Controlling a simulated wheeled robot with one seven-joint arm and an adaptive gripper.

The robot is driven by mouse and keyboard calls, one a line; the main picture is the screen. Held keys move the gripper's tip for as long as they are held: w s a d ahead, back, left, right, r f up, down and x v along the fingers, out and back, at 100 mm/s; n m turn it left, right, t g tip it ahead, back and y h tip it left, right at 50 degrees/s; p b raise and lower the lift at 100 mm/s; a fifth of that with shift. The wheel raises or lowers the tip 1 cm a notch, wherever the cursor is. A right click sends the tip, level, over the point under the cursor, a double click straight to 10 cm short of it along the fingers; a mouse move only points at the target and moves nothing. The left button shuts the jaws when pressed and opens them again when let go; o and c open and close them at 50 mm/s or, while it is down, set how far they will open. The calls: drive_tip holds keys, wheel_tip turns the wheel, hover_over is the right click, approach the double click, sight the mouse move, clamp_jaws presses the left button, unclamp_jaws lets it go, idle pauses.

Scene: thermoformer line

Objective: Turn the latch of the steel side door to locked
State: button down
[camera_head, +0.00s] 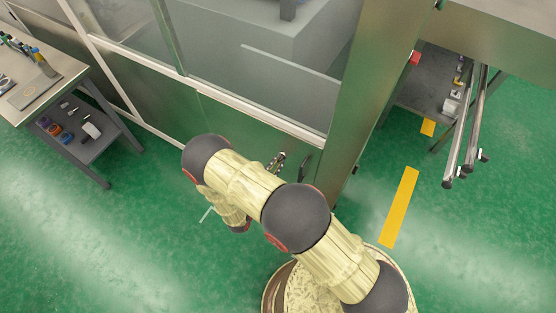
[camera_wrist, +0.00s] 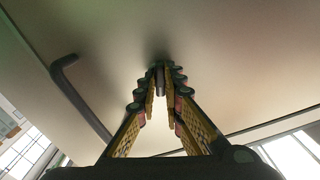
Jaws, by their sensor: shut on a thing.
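The steel side door (camera_wrist: 240,50) fills most of the wrist view as a plain, dull metal face. In the head view the lower steel panel (camera_head: 245,118) is partly hidden behind my arm. My gripper (camera_wrist: 160,82) has its fingertips together at the door face, shut on a small dark upright piece, which I take as the latch (camera_wrist: 160,77). Most of the latch is hidden between the fingers, so its turn angle cannot be told. In the head view my gripper (camera_head: 277,163) is small and close to the panel.
A dark bent handle (camera_wrist: 82,98) stands out from the door left of my gripper; a dark handle also shows in the head view (camera_head: 305,167). A steel post (camera_head: 355,110) rises to the right. A workbench (camera_head: 60,75) stands at the left. Green floor (camera_head: 150,235) is clear at lower left.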

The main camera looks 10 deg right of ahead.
drive_tip(key=shift+f, duration=0.1)
drive_tip(key=shift+n+p, duration=0.5)
drive_tip(key=shift+n, duration=0.9)
drive_tip(key=c, duration=1.8)
unclamp_jaws()
drive_tip(key=shift+c, duration=0.2)
drive_tip(key=v, duration=1.2)
